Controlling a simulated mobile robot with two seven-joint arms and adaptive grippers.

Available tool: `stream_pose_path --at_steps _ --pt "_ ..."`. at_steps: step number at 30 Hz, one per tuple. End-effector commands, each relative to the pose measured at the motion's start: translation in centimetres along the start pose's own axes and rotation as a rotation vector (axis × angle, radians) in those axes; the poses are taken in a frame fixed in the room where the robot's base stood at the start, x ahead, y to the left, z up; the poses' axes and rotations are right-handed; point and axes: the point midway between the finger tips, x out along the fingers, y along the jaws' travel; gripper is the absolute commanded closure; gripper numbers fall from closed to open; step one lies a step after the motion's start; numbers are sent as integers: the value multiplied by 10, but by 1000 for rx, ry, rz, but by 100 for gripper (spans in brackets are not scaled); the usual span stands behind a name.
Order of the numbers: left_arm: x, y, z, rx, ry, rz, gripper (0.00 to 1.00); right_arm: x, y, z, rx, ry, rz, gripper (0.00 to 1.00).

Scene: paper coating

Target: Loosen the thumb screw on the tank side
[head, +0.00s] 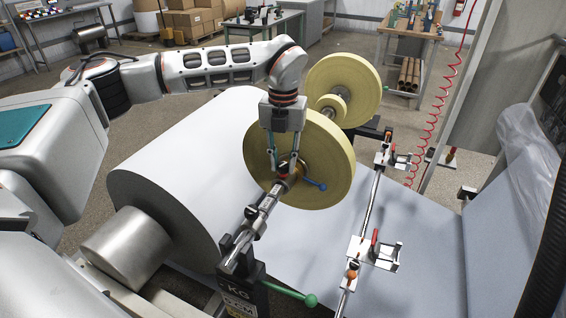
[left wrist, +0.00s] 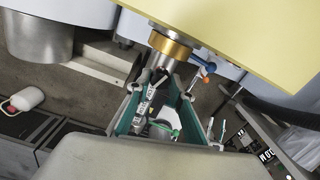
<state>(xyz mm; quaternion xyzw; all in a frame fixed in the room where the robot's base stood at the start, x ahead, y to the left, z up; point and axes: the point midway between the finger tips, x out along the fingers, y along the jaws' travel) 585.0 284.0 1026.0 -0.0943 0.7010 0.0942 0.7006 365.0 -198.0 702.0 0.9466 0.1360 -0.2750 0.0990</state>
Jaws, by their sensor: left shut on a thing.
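My left gripper (head: 283,170) reaches down from above to the near end of the shaft (head: 262,210), beside the near yellow roll (head: 325,165). Its two fingers are closed around a small dark and orange screw head at the shaft's collar, which I take to be the thumb screw; the fingers hide most of it. In the left wrist view the teal-sided fingers (left wrist: 162,90) meet at the shaft end just below a brass collar (left wrist: 170,46). A blue-tipped lever (head: 316,184) sticks out beside the gripper, apart from it. My right gripper is out of view.
A large white paper roll (head: 190,160) lies left of the shaft, its web running right. A second rod (head: 372,200) carries red-handled clamps (head: 375,240). Another yellow roll (head: 350,85) stands behind.

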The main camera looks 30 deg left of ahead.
Motion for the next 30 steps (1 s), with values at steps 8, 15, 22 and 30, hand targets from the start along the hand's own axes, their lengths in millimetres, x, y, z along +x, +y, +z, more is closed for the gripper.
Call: stream_pose_path --at_steps 8,15,22,30 --pt "-1 0 1 -144 -2 -1 100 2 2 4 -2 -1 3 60" --pt "-1 0 1 -198 -2 -1 100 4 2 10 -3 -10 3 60" --pt "-1 0 1 -207 -3 -1 100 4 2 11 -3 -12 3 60" --pt "-1 0 1 -206 -3 -1 65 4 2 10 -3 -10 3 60"
